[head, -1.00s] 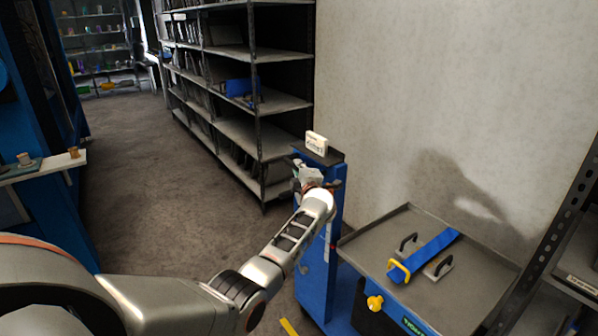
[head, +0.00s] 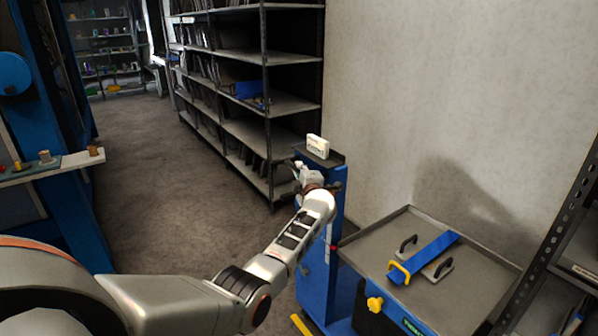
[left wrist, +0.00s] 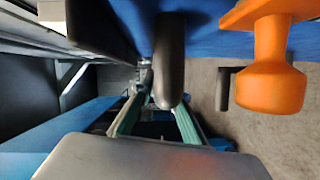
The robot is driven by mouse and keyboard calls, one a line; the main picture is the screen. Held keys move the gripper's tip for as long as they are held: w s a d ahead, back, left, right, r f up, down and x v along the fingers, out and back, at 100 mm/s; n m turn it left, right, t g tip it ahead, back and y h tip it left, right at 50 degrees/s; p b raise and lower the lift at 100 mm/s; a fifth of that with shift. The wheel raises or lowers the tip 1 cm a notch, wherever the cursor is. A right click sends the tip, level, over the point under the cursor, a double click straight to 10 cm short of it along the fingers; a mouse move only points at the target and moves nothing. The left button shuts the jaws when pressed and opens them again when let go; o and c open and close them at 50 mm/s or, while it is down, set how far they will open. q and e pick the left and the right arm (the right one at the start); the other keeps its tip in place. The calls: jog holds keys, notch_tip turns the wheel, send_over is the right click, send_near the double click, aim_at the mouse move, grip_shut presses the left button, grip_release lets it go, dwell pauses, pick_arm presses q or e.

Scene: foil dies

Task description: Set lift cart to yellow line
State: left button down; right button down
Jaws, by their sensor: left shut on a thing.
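The lift cart has a blue column (head: 318,260) and a wide grey platform (head: 468,262) on its right. My left gripper (head: 303,173) is at the upper column, shut on a dark handle (left wrist: 169,65). In the left wrist view its green-lined fingers (left wrist: 158,122) stand on either side of the handle, and an orange knob (left wrist: 270,75) is beside it. A short yellow line (head: 302,325) shows on the floor at the bottom, by the cart's base. My right gripper is out of view.
A dark shelf rack (head: 266,95) stands behind the cart, and a pale wall (head: 440,90) rises behind the platform. Another rack (head: 560,240) is close on the right. A bench (head: 50,172) is on the left. Open floor (head: 150,170) lies between.

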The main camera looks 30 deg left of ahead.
pick_arm(q)
jog(key=c, duration=2)
grip_release()
jog(key=shift+w+d, duration=0.1)
jog(key=shift+o, duration=0.2)
jog(key=v, duration=1.2)
